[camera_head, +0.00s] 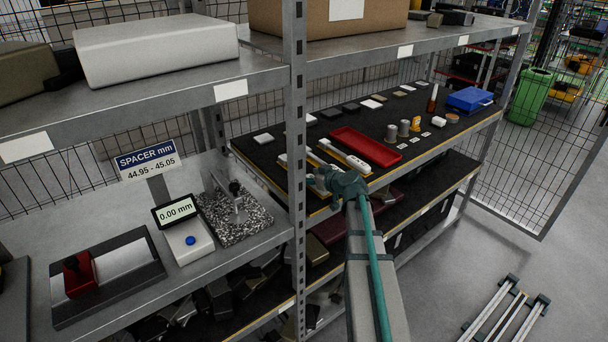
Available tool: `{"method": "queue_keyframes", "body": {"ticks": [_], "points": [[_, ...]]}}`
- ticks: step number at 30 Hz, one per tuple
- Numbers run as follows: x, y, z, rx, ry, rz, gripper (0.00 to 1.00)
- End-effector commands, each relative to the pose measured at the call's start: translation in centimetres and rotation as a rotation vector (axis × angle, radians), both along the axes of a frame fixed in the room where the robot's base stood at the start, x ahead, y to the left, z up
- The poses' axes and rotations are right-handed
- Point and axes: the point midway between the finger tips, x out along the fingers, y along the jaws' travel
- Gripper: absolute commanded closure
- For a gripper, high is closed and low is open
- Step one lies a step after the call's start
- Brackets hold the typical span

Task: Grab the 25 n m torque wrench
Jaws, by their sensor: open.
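My gripper (316,181) reaches in from the front, at the front edge of the black-topped shelf. Its fingers are small here, but they look open and empty. Just behind and beside it lie pale, elongated tools with yellow parts. One long pale tool (343,154) lies left of the red tray, and another pale piece (287,160) lies near the metal post. They may be torque wrenches, but no torque marking is readable, so I cannot tell which is the 25 N m one. My gripper and wrist hide part of this area. I cannot tell whether the gripper touches a tool.
A red tray (365,146), small cylinders (391,132) and a blue box (470,100) share the shelf. A metal post (295,120) stands left of my gripper. An upper shelf (400,52) overhangs. A gauge bench with a digital display (175,211) is at left.

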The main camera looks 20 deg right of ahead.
Motion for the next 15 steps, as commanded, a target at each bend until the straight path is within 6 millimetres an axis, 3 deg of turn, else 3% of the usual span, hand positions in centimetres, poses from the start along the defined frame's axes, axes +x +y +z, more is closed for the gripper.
{"method": "queue_keyframes", "body": {"ticks": [2,11,15], "points": [[-0.01,0.0,-0.01,0.0,0.0,0.0,0.47],[-0.03,-0.01,0.01,0.0,0.0,0.0,0.97],[-0.02,-0.02,0.01,0.0,0.0,0.0,1.0]]}}
